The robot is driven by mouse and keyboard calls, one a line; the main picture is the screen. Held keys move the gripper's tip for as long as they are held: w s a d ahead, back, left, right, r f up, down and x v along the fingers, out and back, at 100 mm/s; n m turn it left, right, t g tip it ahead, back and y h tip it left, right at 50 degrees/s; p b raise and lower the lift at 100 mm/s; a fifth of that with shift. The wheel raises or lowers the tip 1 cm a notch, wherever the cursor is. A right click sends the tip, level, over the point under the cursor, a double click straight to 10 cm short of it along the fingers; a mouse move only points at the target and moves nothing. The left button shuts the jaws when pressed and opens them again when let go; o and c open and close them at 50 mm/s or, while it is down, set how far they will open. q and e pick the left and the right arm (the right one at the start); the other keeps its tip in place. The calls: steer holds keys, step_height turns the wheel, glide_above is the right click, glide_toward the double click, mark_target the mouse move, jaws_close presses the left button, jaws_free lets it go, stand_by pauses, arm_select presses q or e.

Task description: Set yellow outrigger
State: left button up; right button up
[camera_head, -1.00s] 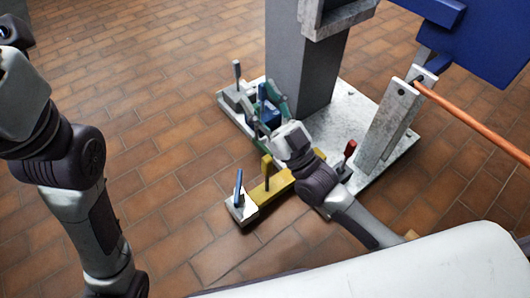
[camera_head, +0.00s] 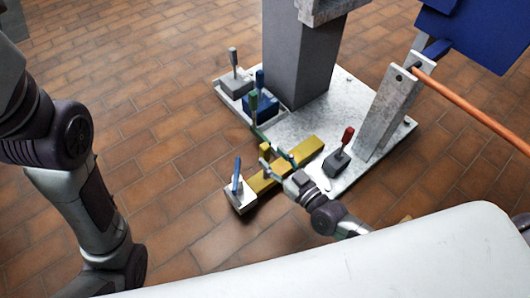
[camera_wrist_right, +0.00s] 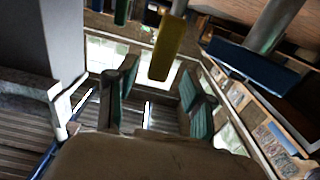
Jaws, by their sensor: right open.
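The yellow outrigger (camera_head: 310,147) is a long bar reaching from the light base plate (camera_head: 305,120) toward the lower left. A pale foot block (camera_head: 241,200) with a blue handle (camera_head: 237,172) is at its outer end. Its upright yellow handle (camera_head: 265,150) also shows in the right wrist view (camera_wrist_right: 168,47), ahead of and between the fingers. My right gripper (camera_head: 272,158) is open at this handle, its teal-padded fingers not closed on it; the wrist view shows its fingers (camera_wrist_right: 158,92) apart. My left arm is at the left edge; its gripper is not in view.
A grey mast (camera_head: 300,60) rises from the plate. Grey (camera_head: 234,75), dark blue (camera_head: 262,104) and green (camera_head: 252,105) handled parts stand left of it. A red-handled block (camera_head: 341,156) sits right of my gripper. Brown tile floor is clear at left.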

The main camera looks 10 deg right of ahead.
mark_target(268, 153)
steer(key=shift+b+x, duration=0.6)
steer(key=shift+x, duration=1.55)
steer(key=shift+c, duration=0.3)
jaws_close()
